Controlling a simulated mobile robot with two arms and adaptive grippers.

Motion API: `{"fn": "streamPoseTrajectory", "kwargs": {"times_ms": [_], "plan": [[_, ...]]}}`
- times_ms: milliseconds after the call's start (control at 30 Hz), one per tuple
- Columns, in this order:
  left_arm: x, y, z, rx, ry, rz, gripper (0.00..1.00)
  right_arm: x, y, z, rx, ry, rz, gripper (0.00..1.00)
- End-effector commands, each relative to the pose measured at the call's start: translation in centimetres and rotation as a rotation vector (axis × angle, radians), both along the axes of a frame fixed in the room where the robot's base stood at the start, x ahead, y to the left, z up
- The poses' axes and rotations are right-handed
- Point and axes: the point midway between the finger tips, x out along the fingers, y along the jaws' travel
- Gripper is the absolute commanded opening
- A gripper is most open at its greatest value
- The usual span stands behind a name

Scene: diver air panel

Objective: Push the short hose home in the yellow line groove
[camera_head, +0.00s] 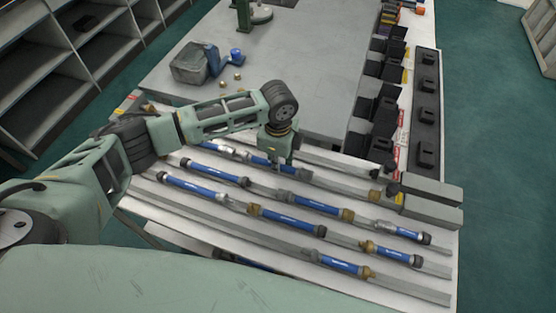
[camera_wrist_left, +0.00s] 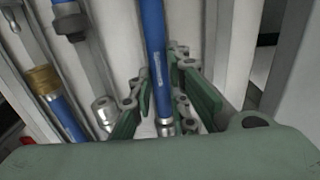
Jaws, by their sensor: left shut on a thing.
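My left gripper (camera_head: 281,158) points down over the rack of grooves in the head view. In the left wrist view its green fingers (camera_wrist_left: 162,98) are on either side of a blue hose (camera_wrist_left: 154,45), near the hose's metal end fitting (camera_wrist_left: 165,128). This hose seems to be the blue one (camera_head: 263,163) under the gripper in the head view, partly hidden by the hand. Whether it sits fully down in a groove cannot be told. I cannot make out which groove is the yellow line. My right gripper is not in view.
Several other blue hoses, such as one at the left (camera_head: 192,187) and one in front (camera_head: 287,221), lie along the grey rails (camera_head: 300,242). Grey blocks (camera_head: 432,198) stand at the rails' right end. A grey case (camera_head: 190,64) lies on the table behind.

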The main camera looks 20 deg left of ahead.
Motion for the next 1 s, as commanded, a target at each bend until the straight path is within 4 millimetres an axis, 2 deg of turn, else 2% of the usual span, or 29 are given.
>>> {"fn": "streamPoseTrajectory", "kwargs": {"times_ms": [367,1000], "plan": [[0.1,0.1,0.1,-0.001,-0.001,0.000,0.00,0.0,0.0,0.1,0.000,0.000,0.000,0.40],[0.1,1.4,0.1,-0.001,-0.002,0.001,0.00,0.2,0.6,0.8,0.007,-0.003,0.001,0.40]]}}
